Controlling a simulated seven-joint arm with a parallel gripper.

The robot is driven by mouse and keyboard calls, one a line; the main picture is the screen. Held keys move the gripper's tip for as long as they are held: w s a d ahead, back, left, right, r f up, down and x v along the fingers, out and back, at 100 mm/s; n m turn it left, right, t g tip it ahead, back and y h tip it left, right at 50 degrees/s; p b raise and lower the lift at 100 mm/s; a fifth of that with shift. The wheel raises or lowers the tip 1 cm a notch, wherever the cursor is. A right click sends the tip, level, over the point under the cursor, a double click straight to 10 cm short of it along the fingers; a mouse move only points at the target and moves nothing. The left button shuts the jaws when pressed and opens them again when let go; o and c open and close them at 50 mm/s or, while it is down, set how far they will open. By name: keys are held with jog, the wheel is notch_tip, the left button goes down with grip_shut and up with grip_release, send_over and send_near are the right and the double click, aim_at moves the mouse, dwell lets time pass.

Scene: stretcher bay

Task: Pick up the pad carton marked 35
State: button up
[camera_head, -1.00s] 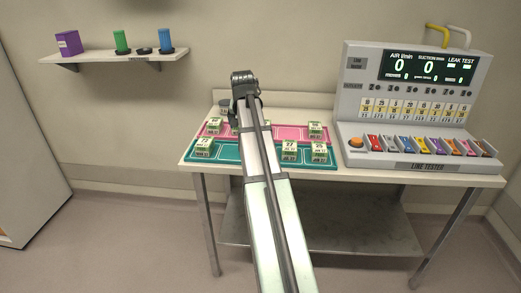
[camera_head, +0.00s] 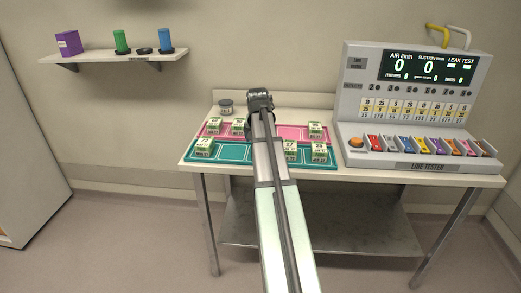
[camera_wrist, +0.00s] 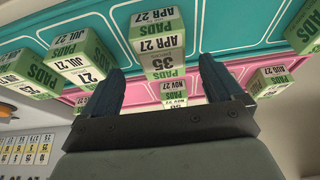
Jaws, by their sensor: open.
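The pad carton marked 35 (camera_wrist: 158,62) is a white and green box in the wrist view, with APR 27 printed on it. My gripper (camera_wrist: 159,80) is open, with its two dark fingers on either side of the lower part of this carton in the picture. I cannot tell how far above it the fingers are, and no contact shows. In the head view my gripper (camera_head: 259,98) is over the back of the table. I cannot make out the 35 carton there, and my arm covers the middle of the trays.
Similar cartons stand close by, including one marked 27 (camera_head: 290,150) and one at the left (camera_head: 204,148). They stand on a teal tray (camera_head: 243,152) and a pink tray (camera_head: 292,132). A line tester (camera_head: 417,150) fills the table's right side. A grey jar (camera_head: 226,107) stands at the back left.

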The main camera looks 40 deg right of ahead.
jog(key=shift+x, duration=2.7)
jog(key=shift+w+a, duration=0.1)
jog(key=shift+a, duration=0.05)
jog(key=c, duration=1.2)
jog(key=shift+r, duration=0.1)
